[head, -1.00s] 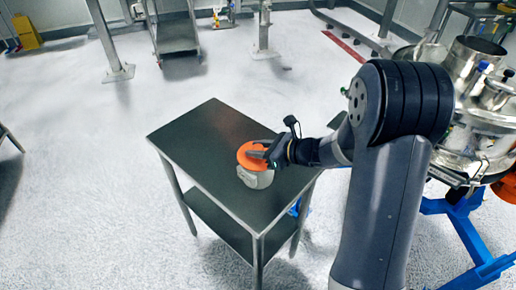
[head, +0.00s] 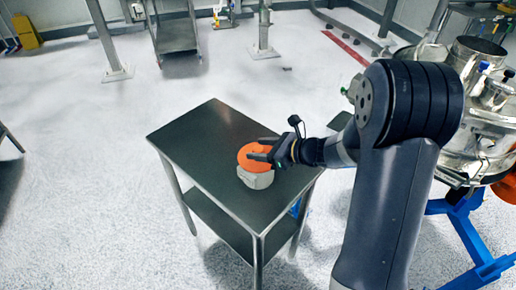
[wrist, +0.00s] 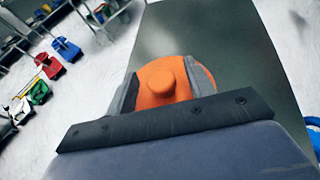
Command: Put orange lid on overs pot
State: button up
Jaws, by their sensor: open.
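The orange lid (head: 250,156), a round disc, sits on top of the pale grey overs pot (head: 257,179). The pot stands on the dark metal table. In the head view I cannot tell whether the lid is fully seated or a little tilted. My gripper (head: 264,149) is open at the lid's right side, its fingers pointing left toward it. In the wrist view the lid (wrist: 153,86) with its round knob shows between the spread fingers of my gripper (wrist: 164,88). The pot is hidden there.
The dark table (head: 205,135) is bare behind and left of the pot. A steel sifter machine (head: 470,150) on a blue frame (head: 470,235) stands at the right. A metal trolley (head: 175,35) is at the back. The pale floor around the table is mostly clear.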

jog(key=v, duration=1.1)
jog(key=shift+f, duration=0.1)
jog(key=x, duration=1.2)
jog(key=shift+a+f, duration=0.2)
jog(key=shift+f, duration=0.05)
jog(key=shift+d+f, duration=0.1)
jog(key=shift+r, duration=0.4)
